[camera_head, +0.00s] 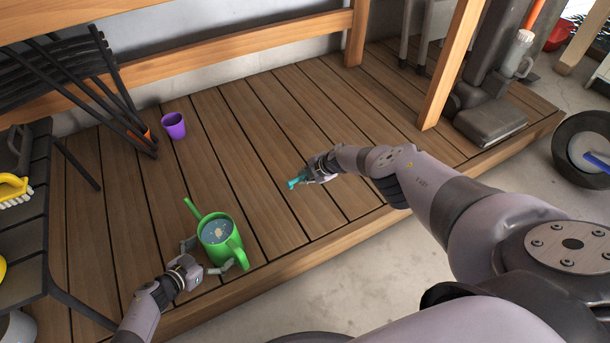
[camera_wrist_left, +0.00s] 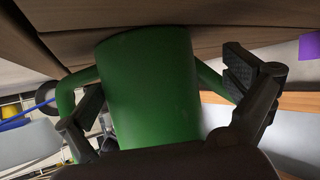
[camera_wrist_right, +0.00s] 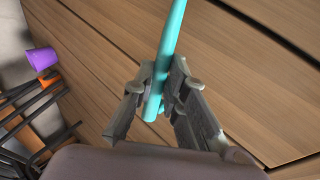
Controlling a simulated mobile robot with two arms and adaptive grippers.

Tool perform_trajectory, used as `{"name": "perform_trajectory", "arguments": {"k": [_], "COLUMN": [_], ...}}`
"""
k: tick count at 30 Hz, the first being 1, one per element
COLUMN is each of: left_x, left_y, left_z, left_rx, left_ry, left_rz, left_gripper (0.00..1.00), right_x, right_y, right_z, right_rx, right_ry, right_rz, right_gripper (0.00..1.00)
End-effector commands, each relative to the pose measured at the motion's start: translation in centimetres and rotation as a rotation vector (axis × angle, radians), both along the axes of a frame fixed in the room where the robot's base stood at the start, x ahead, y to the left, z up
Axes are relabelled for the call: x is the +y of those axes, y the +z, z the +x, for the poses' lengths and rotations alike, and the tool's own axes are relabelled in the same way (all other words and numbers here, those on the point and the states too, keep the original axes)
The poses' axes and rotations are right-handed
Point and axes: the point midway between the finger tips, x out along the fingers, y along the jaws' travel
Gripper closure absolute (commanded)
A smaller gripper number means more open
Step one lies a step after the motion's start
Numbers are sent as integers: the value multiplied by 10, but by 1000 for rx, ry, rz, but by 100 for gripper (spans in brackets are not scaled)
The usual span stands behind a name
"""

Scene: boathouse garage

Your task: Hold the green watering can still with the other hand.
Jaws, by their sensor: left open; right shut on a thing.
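The green watering can (camera_head: 214,232) stands upright on the wooden deck near its front edge. It has an open top with greyish contents, a spout pointing back left and a handle toward the front right. My left gripper (camera_head: 206,256) is open, its fingers spread on either side of the can. In the left wrist view the can body (camera_wrist_left: 150,90) fills the space between the fingers; I cannot tell whether either finger touches it. My right gripper (camera_head: 308,178) is shut on a teal rod-like thing (camera_wrist_right: 170,45), to the right of the can and apart from it.
A purple cup (camera_head: 174,126) stands on the deck behind the can. A dark slatted table (camera_head: 35,240) with a yellow brush (camera_head: 14,188) is at the left, and dark folded chairs (camera_head: 85,80) are behind it. The deck's middle is clear. A wooden post (camera_head: 452,65) rises at the right.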

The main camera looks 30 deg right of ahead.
Motion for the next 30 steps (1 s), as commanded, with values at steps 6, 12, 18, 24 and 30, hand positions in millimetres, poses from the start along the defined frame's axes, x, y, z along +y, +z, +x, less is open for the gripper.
{"name": "perform_trajectory", "arguments": {"k": [6,12,18,24,30], "left_x": [-10,-12,-12,-12,-11], "left_y": [-9,-8,-8,-8,-8], "left_z": [8,9,9,9,9], "left_rx": [-2,-1,-1,-1,-1], "left_ry": [1,2,2,3,3], "left_rz": [1,1,1,1,2], "left_gripper": [0,0,4,17,31], "right_x": [0,0,0,0,0], "right_y": [-14,-14,-14,-14,-14], "right_z": [0,0,0,0,0], "right_rx": [-1,-1,-1,0,0], "right_ry": [0,0,0,0,0], "right_rz": [0,0,0,0,0], "right_gripper": [100,100,100,100,100]}}
